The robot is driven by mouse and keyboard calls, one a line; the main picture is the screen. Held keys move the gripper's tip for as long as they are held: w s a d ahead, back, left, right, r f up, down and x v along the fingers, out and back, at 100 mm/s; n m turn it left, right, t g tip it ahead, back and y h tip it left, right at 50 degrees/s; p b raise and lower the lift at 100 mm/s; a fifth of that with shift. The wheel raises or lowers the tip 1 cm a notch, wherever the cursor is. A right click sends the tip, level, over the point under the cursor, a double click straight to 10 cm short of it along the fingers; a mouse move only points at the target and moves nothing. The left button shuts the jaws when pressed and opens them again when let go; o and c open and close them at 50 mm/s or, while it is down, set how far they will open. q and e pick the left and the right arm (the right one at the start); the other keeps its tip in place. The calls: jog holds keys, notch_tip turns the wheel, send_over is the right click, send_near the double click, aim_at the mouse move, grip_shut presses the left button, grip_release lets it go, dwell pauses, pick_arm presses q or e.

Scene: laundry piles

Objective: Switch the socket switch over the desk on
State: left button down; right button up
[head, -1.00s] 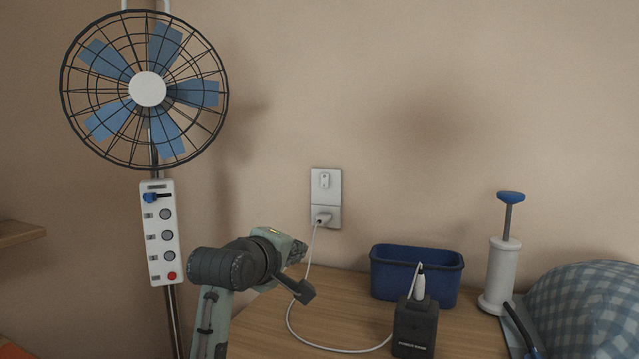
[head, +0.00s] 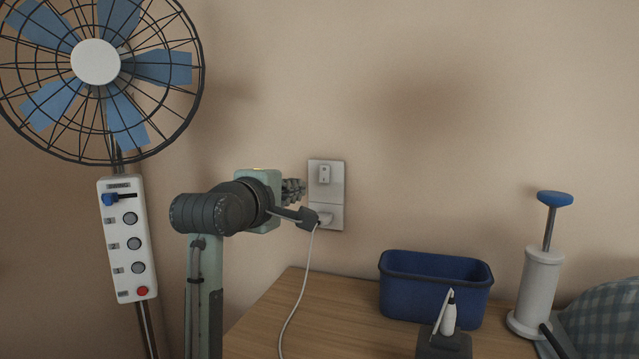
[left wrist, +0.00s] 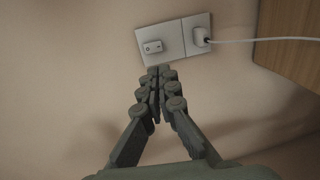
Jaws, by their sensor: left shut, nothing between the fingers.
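The socket switch (head: 324,174) is a small white rocker on the upper half of a pale wall plate (head: 340,195) above the desk. A white plug (head: 324,217) with a cable sits in the lower half. My left gripper (head: 300,190) is just left of the plate at about switch height. In the left wrist view my left gripper (left wrist: 158,76) is shut and empty, its tips near the plate's edge beside the switch (left wrist: 152,47). I cannot tell whether the tips touch the plate. The plug also shows in the left wrist view (left wrist: 201,36). My right gripper is not in view.
A white cable hangs from the plug. A fan (head: 95,62) with a control panel (head: 127,240) stands at left.

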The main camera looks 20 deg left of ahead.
aim_at(324, 182)
pick_arm(q)
jog(key=w, duration=0.4)
jog(key=w+f, duration=0.1)
jog(key=w, duration=0.3)
jog(key=w+p, duration=0.1)
jog(key=w, duration=0.3)
jog(key=shift+w+d+f, duration=0.1)
jog(key=shift+d+f, duration=0.05)
jog(key=shift+f, duration=0.05)
jog(key=shift+w+f, duration=0.1)
jog(key=shift+w, duration=0.45)
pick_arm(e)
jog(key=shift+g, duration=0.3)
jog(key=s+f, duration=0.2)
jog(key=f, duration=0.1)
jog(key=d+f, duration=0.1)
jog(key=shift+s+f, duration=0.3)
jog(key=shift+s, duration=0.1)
pick_arm(q)
jog(key=shift+f, duration=0.1)
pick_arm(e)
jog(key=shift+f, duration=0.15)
